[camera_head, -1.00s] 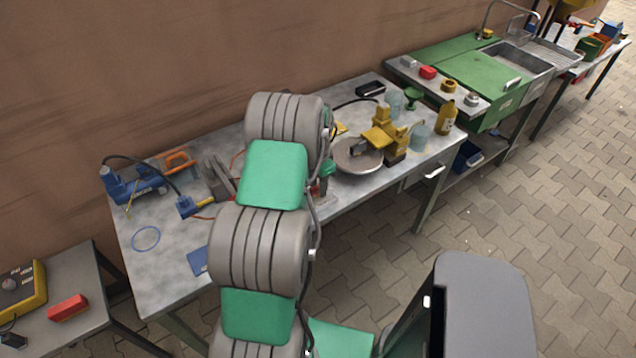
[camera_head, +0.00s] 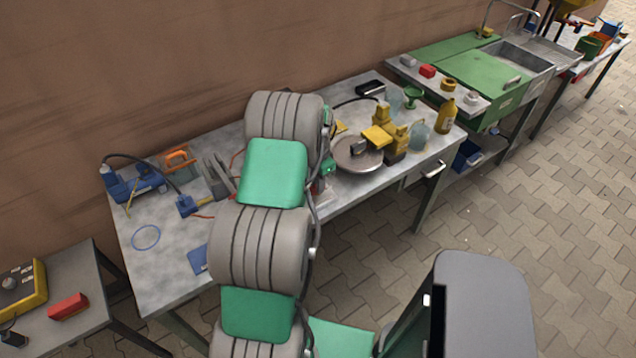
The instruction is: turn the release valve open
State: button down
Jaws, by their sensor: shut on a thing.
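I cannot make out the release valve for certain in this view. A blue pump-like unit (camera_head: 135,187) with a dark hose stands at the left end of the metal workbench (camera_head: 180,262). The hose runs to a small blue block (camera_head: 187,206) beside upright grey plates (camera_head: 216,178). My grey and green arm (camera_head: 262,245) reaches up across the middle of the bench and covers much of it. My gripper is hidden behind the arm, so its jaws and whatever is between them do not show. Small green and red parts (camera_head: 326,168) peek out right of the arm.
A yellow device (camera_head: 390,140) and a round grey plate (camera_head: 357,153) stand on the right of the bench, near a yellow bottle (camera_head: 446,116). A green sink unit (camera_head: 470,75) adjoins. A side table (camera_head: 75,328) holds a red block (camera_head: 68,306). The paved floor is open at right.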

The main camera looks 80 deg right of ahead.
jog(key=shift+b, duration=0.3)
jog(key=n+b, duration=0.2)
jog(key=n, duration=0.1)
jog(key=shift+f+n, duration=0.15)
jog(key=shift+n, duration=0.25)
jog(key=n+b, duration=0.2)
jog(key=n, duration=0.2)
jog(key=shift+n+b, duration=0.3)
jog(key=n+b, duration=0.1)
jog(key=n, duration=0.3)
jog(key=shift+n, duration=0.3)
jog(key=n+b, duration=0.1)
jog(key=n, duration=0.3)
jog(key=shift+n, duration=0.4)
jog(key=c, duration=1.4)
grip_release()
jog(key=shift+b, duration=0.3)
jog(key=shift+o, duration=0.2)
